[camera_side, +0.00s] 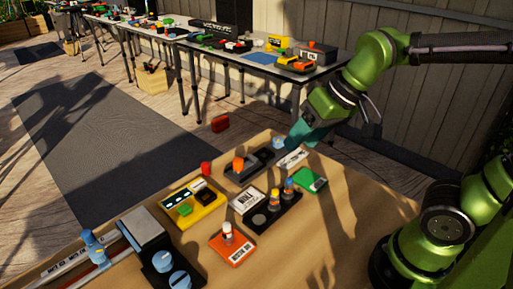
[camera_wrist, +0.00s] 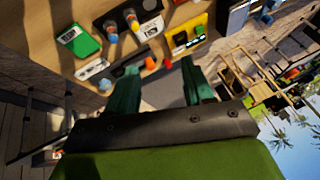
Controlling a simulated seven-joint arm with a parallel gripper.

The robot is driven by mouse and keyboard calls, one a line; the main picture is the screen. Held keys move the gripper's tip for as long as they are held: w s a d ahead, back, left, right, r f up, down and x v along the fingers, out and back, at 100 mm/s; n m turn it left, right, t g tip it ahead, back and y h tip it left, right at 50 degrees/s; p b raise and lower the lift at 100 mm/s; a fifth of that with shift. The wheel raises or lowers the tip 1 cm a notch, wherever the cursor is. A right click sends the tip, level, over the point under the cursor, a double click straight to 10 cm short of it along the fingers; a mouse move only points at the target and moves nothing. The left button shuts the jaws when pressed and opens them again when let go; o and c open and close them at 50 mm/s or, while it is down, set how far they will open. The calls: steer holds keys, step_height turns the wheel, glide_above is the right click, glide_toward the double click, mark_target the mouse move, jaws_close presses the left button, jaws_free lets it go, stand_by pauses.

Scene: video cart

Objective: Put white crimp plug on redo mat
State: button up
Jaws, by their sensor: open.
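My gripper (camera_side: 303,140) is open, its teal fingers over the far edge of the table; in the wrist view (camera_wrist: 158,74) nothing sits between them. A small white piece with an orange band (camera_side: 227,232) stands upright on a flat orange mat (camera_side: 233,250) at the front; it may be the white crimp plug. The mat's lettering is too small to read, and a green mat (camera_side: 318,186) lies further right, so I cannot tell which is the redo mat. A pale blue-white round piece (camera_side: 278,142) sits close beside my gripper, also in the wrist view (camera_wrist: 104,85).
A grey tray (camera_side: 239,179) holds an orange cylinder (camera_side: 239,163). A red cylinder (camera_side: 205,168) stands left of it. A black holder (camera_side: 265,223) carries two banded bottles. A yellow tray (camera_side: 205,217) and dark knob box (camera_side: 163,262) are left. The table's right side is clear.

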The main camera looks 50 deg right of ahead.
steer(key=s+d+t, duration=0.1)
steer(key=s+d+m+t, duration=0.1)
steer(key=s, duration=0.1)
steer(key=shift+s+d+m, duration=0.2)
steer(key=shift+d+m, duration=0.1)
steer(key=shift+d, duration=0.1)
